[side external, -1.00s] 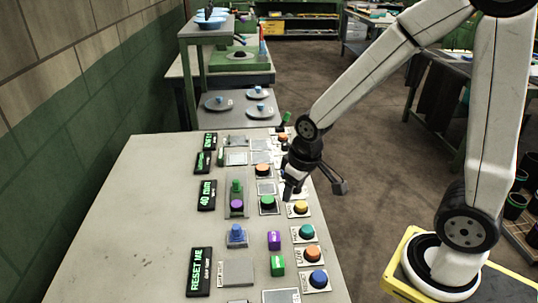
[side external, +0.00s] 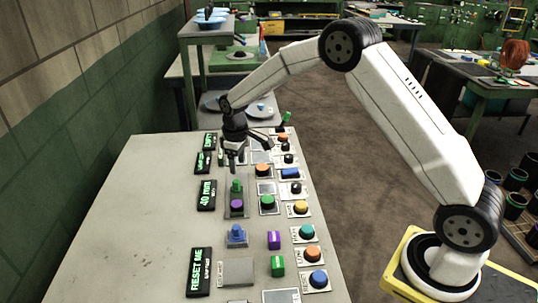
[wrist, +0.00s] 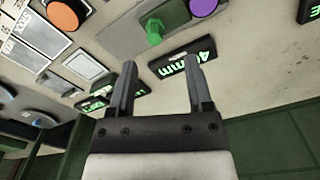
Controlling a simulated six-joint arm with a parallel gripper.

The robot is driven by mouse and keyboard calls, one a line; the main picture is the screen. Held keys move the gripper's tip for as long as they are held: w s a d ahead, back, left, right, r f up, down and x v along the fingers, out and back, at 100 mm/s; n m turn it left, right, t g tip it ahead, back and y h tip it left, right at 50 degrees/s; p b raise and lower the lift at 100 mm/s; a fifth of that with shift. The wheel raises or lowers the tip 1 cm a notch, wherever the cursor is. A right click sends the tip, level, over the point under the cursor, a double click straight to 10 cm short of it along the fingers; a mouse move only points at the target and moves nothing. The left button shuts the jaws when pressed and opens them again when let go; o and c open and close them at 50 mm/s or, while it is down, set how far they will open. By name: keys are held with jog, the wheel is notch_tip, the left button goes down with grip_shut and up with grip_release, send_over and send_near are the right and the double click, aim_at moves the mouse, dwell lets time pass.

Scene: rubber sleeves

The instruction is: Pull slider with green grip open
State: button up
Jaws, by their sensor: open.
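The green grip (side external: 236,186) stands on a grey slider plate (side external: 228,211), with a purple round knob (side external: 237,205) at the plate's near end. In the wrist view the green grip (wrist: 154,31) is ahead of the fingertips, with the purple knob (wrist: 203,6) to its right on the grey plate (wrist: 128,36). My gripper (side external: 238,163) is open and empty, pointing down just beyond the green grip in the side view. In the wrist view my gripper (wrist: 161,64) has its fingers apart, and the grip is not between them.
A "40 mm" display (side external: 206,195) lies left of the slider. A green button (side external: 267,202), orange button (side external: 262,169) and several other controls lie to the right. A blue knob (side external: 236,234) and "RESET ME" display (side external: 199,272) are nearer. The table's left side (side external: 130,220) is clear.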

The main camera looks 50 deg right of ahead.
aim_at(236, 181)
jog(key=shift+w+d+f, duration=0.25)
jog(key=shift+w+f, duration=0.25)
jog(key=shift+w, duration=0.35)
jog(key=shift+f, duration=3.9)
grip_shut()
